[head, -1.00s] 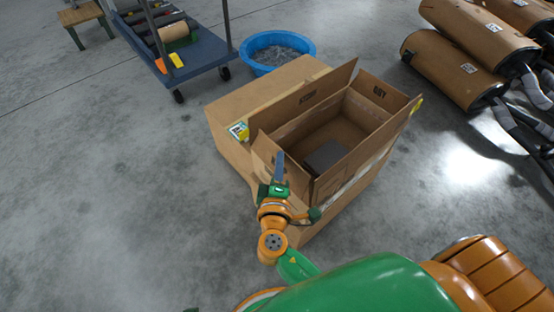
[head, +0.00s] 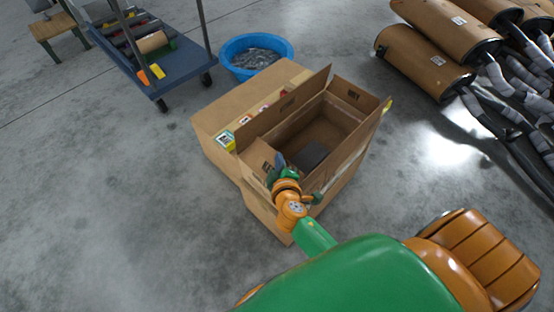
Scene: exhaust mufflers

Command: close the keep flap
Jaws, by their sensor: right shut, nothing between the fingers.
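The open cardboard box (head: 338,178) stands right of centre with flaps up around its opening. A small flap (head: 254,158) at its near-left end stands raised, with a dark printed mark too small to read. A long flap (head: 284,110) at the back left and a short flap (head: 355,94) at the far end also carry marks I cannot read for certain. I cannot tell which is the keep flap. My right gripper (head: 281,166) is shut and empty at the near-left flap; contact is unclear. My left gripper is out of view.
A dark flat item (head: 311,155) lies inside the box. A closed carton (head: 221,113) adjoins it behind. A blue tub (head: 256,57), a cart (head: 152,68) and stacked mufflers (head: 424,62) stand beyond. The floor at left is clear.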

